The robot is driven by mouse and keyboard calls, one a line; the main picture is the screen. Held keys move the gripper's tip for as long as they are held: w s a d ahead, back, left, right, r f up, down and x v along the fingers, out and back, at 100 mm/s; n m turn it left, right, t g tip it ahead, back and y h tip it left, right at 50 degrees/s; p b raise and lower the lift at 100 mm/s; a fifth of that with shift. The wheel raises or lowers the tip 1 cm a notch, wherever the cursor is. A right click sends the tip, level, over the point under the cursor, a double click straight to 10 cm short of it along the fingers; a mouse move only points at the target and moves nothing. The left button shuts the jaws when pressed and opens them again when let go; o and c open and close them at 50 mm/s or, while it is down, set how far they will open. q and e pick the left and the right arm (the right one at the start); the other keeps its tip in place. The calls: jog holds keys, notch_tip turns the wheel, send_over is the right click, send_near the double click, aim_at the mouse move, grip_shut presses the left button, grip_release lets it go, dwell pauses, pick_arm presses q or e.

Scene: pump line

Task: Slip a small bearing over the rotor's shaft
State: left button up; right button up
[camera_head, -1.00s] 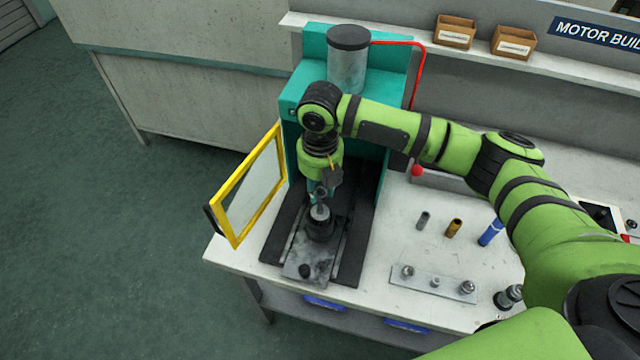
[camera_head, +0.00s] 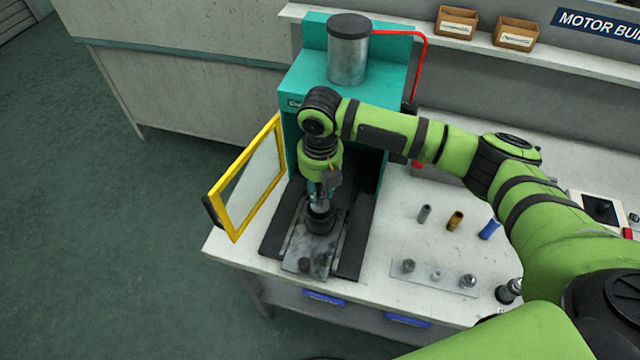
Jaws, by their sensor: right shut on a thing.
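My right gripper (camera_head: 320,198) points down inside the teal press (camera_head: 296,92), right over the rotor (camera_head: 320,220). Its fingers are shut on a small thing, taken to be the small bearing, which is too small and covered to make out. The rotor stands upright in a dark holder on the metal plate of the press sled. The gripper hides most of the rotor's shaft, so I cannot tell whether the bearing is around it or just above it. My left gripper is not in view.
The yellow-framed guard door (camera_head: 246,178) stands open left of the press. To the right are a rack plate (camera_head: 433,278) with small metal parts, a grey sleeve (camera_head: 424,214), a brass sleeve (camera_head: 455,221) and a blue one (camera_head: 489,229). The bench between them is clear.

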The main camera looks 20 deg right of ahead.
jog(key=shift+f, duration=0.45)
jog(key=o, duration=1.2)
jog(key=shift+r, duration=0.1)
notch_tip(320, 180, up, 5)
jog(key=p, duration=0.5)
